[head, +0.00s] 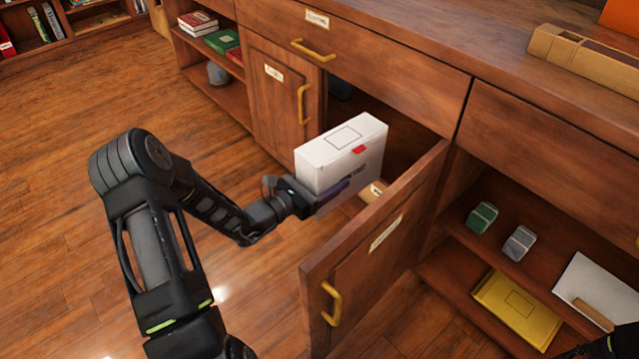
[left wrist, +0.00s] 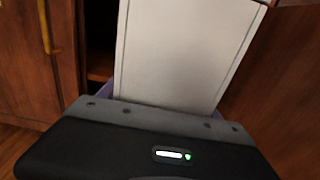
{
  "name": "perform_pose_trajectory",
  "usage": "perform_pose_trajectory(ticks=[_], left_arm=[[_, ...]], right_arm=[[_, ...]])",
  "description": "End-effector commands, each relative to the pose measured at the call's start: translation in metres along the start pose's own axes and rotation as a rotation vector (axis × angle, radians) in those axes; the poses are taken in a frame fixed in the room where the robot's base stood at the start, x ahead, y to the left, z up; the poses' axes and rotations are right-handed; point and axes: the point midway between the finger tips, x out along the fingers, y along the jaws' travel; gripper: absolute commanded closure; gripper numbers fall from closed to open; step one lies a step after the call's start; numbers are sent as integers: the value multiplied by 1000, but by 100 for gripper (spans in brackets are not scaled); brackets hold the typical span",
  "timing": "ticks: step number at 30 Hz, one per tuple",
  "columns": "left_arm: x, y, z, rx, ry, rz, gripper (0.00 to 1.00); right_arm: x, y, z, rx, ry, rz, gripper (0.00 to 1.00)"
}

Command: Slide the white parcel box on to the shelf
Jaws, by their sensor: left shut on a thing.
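The white parcel box (head: 342,154) is held upright in front of an open cupboard, its far end toward the opening. It has a red mark and dark print on its side. My left gripper (head: 318,193) is shut on the box at its near lower end. In the left wrist view the box (left wrist: 185,50) fills the middle, beyond my gripper body (left wrist: 150,140); the fingertips are hidden. The cupboard shelf (head: 352,204) shows only partly, behind and below the box. At the bottom right corner of the head view is a bit of my right arm; its gripper is not visible.
The open cupboard door (head: 375,255) stands out to the right of the box. A closed door (head: 280,105) is at the left, with a drawer (head: 350,62) above. Open shelves at right hold a yellow parcel (head: 516,307) and small boxes. The floor at left is clear.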

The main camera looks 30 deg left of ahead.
Motion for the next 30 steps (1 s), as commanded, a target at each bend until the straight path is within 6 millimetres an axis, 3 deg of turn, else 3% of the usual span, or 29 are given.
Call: perform_pose_trajectory(ticks=[6,30], left_arm=[[20,-1,-4,1,-5,-2,86],[88,-1,-4,1,-4,-2,86]], right_arm=[[10,4,-1,1,2,-2,64],[20,8,-2,2,2,-5,64]])
